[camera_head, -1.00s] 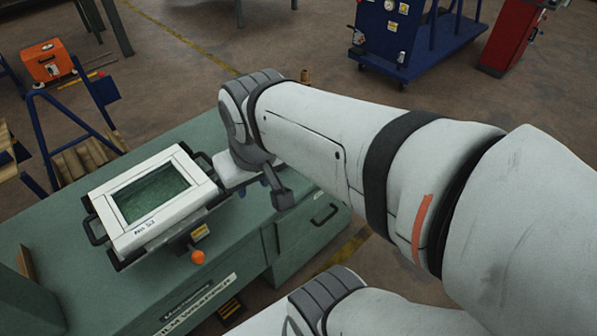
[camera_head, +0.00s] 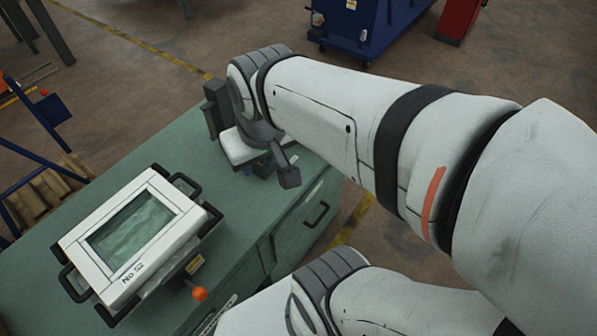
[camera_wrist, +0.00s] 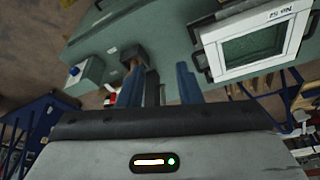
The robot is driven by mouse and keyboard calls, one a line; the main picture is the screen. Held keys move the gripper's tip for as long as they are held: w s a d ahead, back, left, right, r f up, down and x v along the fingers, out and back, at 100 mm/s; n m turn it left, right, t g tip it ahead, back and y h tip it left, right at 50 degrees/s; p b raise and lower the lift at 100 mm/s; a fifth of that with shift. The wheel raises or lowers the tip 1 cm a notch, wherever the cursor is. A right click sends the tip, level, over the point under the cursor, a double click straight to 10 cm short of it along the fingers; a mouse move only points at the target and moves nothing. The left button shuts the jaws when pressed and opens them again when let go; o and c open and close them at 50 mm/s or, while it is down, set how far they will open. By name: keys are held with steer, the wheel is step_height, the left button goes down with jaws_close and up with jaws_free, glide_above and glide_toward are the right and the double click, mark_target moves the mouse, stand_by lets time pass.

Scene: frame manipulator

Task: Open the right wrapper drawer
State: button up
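The green wrapper bench (camera_head: 90,195) fills the left and lower middle of the head view. Its right drawer (camera_head: 300,232) is in the front face and looks shut, with a dark bar handle (camera_head: 317,214). My gripper (camera_head: 262,168) is partly hidden behind my wrist, above the bench top and up and left of the handle. In the wrist view my gripper (camera_wrist: 167,78) has its blue fingers apart, with nothing seen between them. The drawer handle cannot be made out there.
A white frame (camera_head: 77,244) with dark handles and a green window sits on the bench, left of my gripper. An orange knob (camera_head: 199,294) sticks out below it. A blue cart (camera_head: 365,35) stands far behind. Open floor lies right of the bench.

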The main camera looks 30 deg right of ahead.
steer(key=shift+f, duration=0.1)
steer(key=m+t+y+b, duration=0.6)
steer(key=m+y+b, duration=0.35)
steer(key=b, duration=1.65)
glide_above(321, 217)
steer(key=s+a, duration=0.3)
steer(key=a, duration=0.1)
step_height(321, 217, down, 53)
steer(key=s+d+f+m+t+h+b, duration=0.2)
steer(key=d+f+t, duration=0.1)
steer(key=f, duration=0.4)
steer(key=s+d+f+m+t+h+b, duration=0.2)
steer(key=d+f, duration=0.2)
steer(key=f, duration=0.3)
steer(key=shift+y, duration=0.25)
steer(key=b+x, duration=0.1)
steer(key=x, duration=0.6)
steer(key=shift+w+a, duration=0.1)
steer(key=shift+w, duration=0.3)
jaws_close()
